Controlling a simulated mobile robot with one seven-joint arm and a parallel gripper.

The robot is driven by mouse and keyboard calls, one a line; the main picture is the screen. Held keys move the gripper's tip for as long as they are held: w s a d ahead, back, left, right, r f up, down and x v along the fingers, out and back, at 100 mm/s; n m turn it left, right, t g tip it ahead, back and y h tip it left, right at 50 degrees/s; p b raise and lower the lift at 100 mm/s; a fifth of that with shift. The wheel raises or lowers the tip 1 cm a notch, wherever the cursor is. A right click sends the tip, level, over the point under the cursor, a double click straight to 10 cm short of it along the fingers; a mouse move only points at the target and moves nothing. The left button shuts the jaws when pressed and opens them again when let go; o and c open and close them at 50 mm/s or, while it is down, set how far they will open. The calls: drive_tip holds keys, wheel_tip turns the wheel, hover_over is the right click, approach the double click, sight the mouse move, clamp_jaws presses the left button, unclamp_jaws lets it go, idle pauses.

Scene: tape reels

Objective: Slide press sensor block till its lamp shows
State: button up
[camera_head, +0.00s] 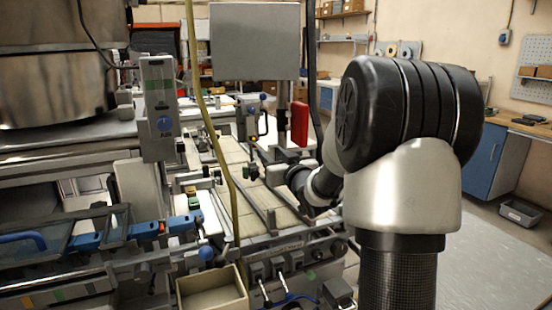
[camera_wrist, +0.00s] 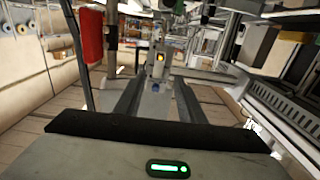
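The block appears in line with this gap, beyond the fingers; contact cannot be made out. In the head view, a small grey unit with a blue knob (camera_head: 251,110) stands beyond my arm and may be the same block. My fingers are hard to make out there.
A red part (camera_head: 300,123) on an upright stands close by; it also shows in the wrist view (camera_wrist: 89,36). A yellow hose (camera_head: 205,110) hangs in front of the machine. A grey control box (camera_head: 158,108) hangs at left. An empty tray (camera_head: 212,302) sits at the front.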

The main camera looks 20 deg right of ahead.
drive_tip(key=s, duration=0.2)
drive_tip(key=shift+s, duration=0.35)
